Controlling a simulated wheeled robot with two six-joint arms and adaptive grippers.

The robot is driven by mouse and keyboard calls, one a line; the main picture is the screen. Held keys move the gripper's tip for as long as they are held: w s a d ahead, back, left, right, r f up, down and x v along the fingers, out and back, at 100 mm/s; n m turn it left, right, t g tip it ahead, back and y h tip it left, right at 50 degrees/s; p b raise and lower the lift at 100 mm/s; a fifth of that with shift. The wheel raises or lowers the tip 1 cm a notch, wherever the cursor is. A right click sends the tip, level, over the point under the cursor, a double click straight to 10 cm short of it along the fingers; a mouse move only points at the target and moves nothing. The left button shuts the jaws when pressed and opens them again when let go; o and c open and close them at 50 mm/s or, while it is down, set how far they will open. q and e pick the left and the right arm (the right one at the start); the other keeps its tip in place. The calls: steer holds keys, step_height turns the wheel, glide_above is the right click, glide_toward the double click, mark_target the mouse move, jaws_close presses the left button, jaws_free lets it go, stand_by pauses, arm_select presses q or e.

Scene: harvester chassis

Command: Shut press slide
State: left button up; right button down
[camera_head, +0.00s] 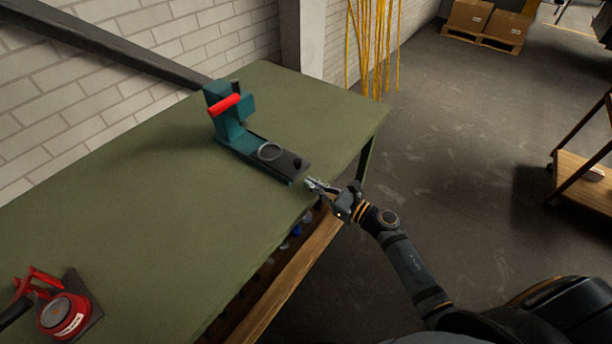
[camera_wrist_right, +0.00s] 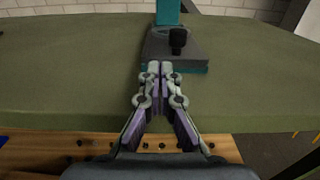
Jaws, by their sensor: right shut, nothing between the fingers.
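The teal press (camera_head: 229,115) stands on the green table, with a red handle (camera_head: 224,104) on its upper part. Its dark slide (camera_head: 285,164) extends from the base toward the table's front edge, carrying a round ring (camera_head: 270,151) and a black knob (camera_head: 297,163). The knob also shows in the right wrist view (camera_wrist_right: 178,40). My right gripper (camera_head: 309,183) is shut and empty, just in front of the slide's near end. In the right wrist view its fingertips (camera_wrist_right: 160,66) overlap the slide's front face; contact cannot be told.
The green table (camera_head: 150,205) is mostly clear between the press and a red device (camera_head: 63,314) at its near left. A wooden shelf (camera_head: 285,275) runs below the front edge. A brick wall stands behind. Yellow hanging strands (camera_head: 372,45) are beyond the table's far end.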

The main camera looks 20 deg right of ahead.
mark_target(297, 176)
steer(key=x, duration=0.2)
steer(key=shift+w+a+p, duration=0.15)
steer(key=shift+w+p, duration=0.1)
steer(key=shift+p, duration=0.05)
steer(key=b+x, duration=0.1)
steer(key=x, duration=0.2)
steer(key=shift+f, duration=0.1)
steer(key=shift+w+a, duration=0.25)
steer(key=shift+w, duration=0.05)
steer(key=shift+s+d, duration=0.1)
